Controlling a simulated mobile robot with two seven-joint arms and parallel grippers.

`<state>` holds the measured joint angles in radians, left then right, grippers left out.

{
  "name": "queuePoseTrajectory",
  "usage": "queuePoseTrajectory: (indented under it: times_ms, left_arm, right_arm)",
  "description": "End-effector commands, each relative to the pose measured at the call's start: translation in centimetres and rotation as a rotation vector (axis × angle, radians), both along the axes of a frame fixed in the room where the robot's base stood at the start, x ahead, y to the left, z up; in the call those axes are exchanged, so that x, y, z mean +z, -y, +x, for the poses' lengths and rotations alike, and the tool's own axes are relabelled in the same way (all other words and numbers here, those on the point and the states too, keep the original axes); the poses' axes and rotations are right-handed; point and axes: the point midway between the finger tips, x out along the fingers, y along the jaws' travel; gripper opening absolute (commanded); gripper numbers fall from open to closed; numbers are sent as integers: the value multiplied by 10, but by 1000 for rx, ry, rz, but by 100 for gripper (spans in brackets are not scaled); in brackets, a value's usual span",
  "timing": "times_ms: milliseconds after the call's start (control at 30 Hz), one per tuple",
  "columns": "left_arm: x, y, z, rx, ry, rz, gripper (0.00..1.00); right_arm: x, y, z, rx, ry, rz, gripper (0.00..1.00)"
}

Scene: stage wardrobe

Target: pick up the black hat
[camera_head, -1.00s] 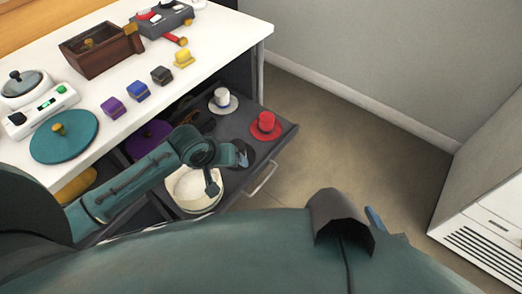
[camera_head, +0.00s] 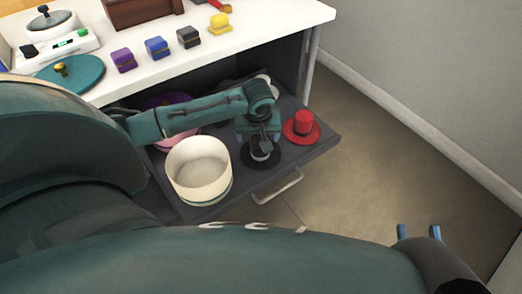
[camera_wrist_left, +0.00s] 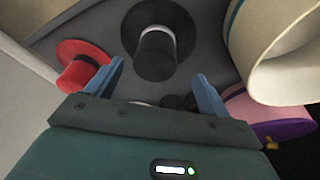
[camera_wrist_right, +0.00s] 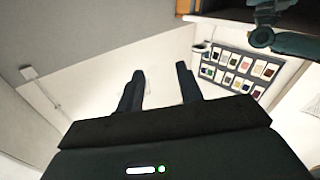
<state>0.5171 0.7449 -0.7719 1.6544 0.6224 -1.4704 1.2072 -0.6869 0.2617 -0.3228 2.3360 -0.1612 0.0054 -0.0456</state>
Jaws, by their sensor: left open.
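The black hat (camera_head: 246,155) has a pale band and sits brim-down in the open drawer, partly covered by my left arm in the head view. In the left wrist view the black hat (camera_wrist_left: 157,54) stands ahead of my left gripper (camera_wrist_left: 159,70), roughly centred between its fingers. The left gripper is open and empty, above the hat, with no clear contact. My right gripper (camera_wrist_right: 160,68) is open and empty, away from the drawer; its blue fingertips (camera_head: 419,232) show at the lower right of the head view.
A red hat (camera_head: 303,124) lies right of the black hat, and a large cream round hat or box (camera_head: 199,170) lies left. Pink and purple items are partly hidden behind my arm. The drawer handle (camera_head: 279,187) faces open floor. The white counter (camera_head: 250,42) stands above the drawer.

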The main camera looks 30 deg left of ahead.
Motion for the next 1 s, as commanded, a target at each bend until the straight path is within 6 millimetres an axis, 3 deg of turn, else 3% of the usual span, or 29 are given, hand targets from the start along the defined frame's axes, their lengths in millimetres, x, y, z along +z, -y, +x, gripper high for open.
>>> queuePoseTrajectory:
  times_ms: [500,800,1000]
  left_arm:
    - [-55,-7,20,-1,1,0,81]
    - [-56,-7,21,-1,1,0,80]
    - [-56,-7,21,-1,1,0,64]
  right_arm:
    - [-2,-10,-1,48,103,70,36]
    - [1,-10,0,49,101,79,36]
    - [1,-10,0,48,101,79,36]
